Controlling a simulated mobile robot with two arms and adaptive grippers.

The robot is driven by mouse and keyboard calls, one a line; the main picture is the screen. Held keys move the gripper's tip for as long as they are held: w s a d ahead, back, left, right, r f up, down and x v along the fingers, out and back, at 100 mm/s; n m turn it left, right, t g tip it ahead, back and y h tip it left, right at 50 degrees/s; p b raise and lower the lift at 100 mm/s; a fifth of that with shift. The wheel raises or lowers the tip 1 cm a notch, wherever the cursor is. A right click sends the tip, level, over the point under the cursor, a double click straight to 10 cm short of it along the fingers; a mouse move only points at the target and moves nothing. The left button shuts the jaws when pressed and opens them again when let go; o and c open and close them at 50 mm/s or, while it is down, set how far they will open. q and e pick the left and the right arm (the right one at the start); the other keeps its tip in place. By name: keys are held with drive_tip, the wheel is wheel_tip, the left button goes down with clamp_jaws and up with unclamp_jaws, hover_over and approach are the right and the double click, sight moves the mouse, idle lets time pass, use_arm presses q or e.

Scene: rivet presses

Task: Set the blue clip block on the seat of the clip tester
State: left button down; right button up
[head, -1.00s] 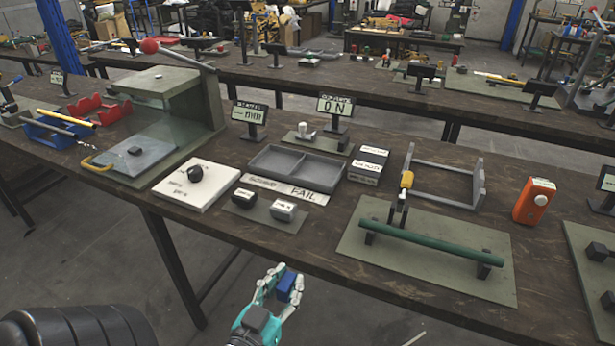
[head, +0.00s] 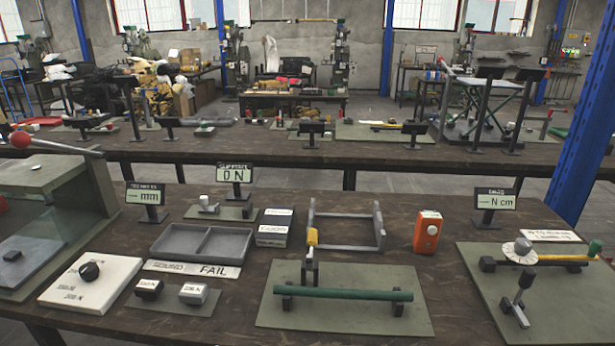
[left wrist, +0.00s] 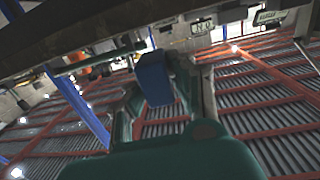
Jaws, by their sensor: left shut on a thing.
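Neither shows in the head view now. My right gripper is in neither view. In the head view a small fixture (head: 220,208) with a white knob on a green plate stands before the display reading 0 N (head: 235,174). No label that I can read names the clip tester, so I cannot tell whether this is it.
On the near bench (head: 236,320) stand a grey two-compartment tray (head: 203,229), a white dial plate (head: 90,285), two small labelled blocks, a grey open frame (head: 345,247), a green bar (head: 343,294) on a plate, and an orange box (head: 427,232). A lever press is far left.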

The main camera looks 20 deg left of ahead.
use_arm(q)
drive_tip(key=w+d+r+m+h+p, duration=0.1)
drive_tip(key=d+r+m+h+p, duration=0.1)
drive_tip(key=d, duration=0.4)
drive_tip(key=shift+w+r+h, duration=0.15)
drive_tip(key=shift+r+h, duration=0.25)
drive_tip(key=shift+r, duration=0.5)
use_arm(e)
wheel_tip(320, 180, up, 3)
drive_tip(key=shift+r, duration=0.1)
use_arm(q)
drive_tip(key=shift+d, duration=0.2)
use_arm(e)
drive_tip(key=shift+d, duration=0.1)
use_arm(q)
drive_tip(key=shift+a, duration=0.1)
drive_tip(key=s+a+f+n+y+b, duration=0.2)
drive_tip(key=a+f+y+b, duration=0.2)
drive_tip(key=a, duration=0.5)
drive_tip(key=shift+s+f+n+g, duration=0.3)
drive_tip(key=shift+f+n, duration=0.1)
drive_tip(key=shift+f, duration=0.45)
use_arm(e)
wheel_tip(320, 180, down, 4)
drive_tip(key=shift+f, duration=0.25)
use_arm(q)
drive_tip(key=shift+w+a, duration=0.1)
